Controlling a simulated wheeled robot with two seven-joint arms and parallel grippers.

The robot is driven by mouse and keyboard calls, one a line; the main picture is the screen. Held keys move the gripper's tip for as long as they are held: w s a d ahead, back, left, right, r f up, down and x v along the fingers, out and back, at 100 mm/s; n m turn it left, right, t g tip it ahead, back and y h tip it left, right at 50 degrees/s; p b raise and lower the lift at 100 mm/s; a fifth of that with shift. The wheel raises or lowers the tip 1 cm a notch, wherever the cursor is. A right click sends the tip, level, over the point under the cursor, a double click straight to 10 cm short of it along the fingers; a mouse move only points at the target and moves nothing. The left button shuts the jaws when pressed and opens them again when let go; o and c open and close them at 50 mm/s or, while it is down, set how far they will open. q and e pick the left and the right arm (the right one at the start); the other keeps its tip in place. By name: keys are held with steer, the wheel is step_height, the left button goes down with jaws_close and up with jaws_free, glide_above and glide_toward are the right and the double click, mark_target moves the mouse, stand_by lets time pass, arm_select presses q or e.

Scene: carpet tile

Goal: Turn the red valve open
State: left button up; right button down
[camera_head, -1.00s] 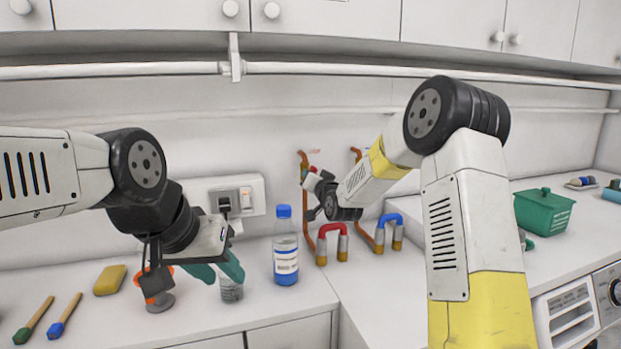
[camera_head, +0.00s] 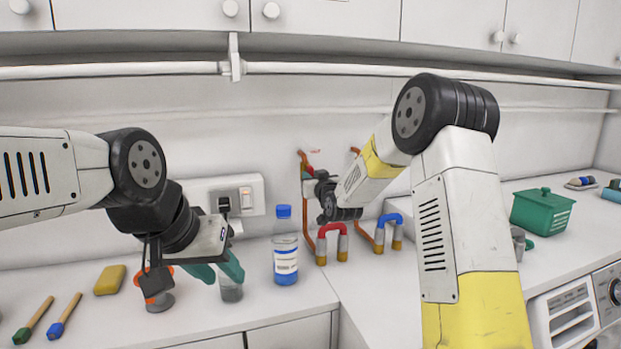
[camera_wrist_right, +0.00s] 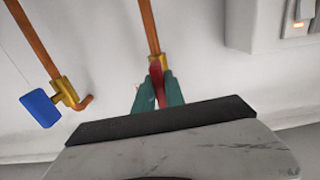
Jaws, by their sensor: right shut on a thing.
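The red valve's handle (camera_wrist_right: 156,72) shows in the right wrist view, on a brass fitting at the end of a copper pipe. My right gripper (camera_wrist_right: 157,90) has its teal fingers on either side of the handle and is shut on it. In the head view my right gripper (camera_head: 311,176) is at the left copper pipe on the back wall, and my own wrist hides most of the valve. My left gripper (camera_head: 217,272) is open, its teal fingers apart above the left counter.
A blue valve handle (camera_wrist_right: 42,108) sits on the neighbouring pipe. Red (camera_head: 332,232) and blue (camera_head: 391,220) arched pieces stand below the pipes. A green box (camera_head: 541,213) stands right.

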steer(key=c, duration=1.4)
jaws_free()
steer(key=v, duration=0.7)
steer(key=shift+s, duration=0.35)
steer(key=shift+d, duration=0.1)
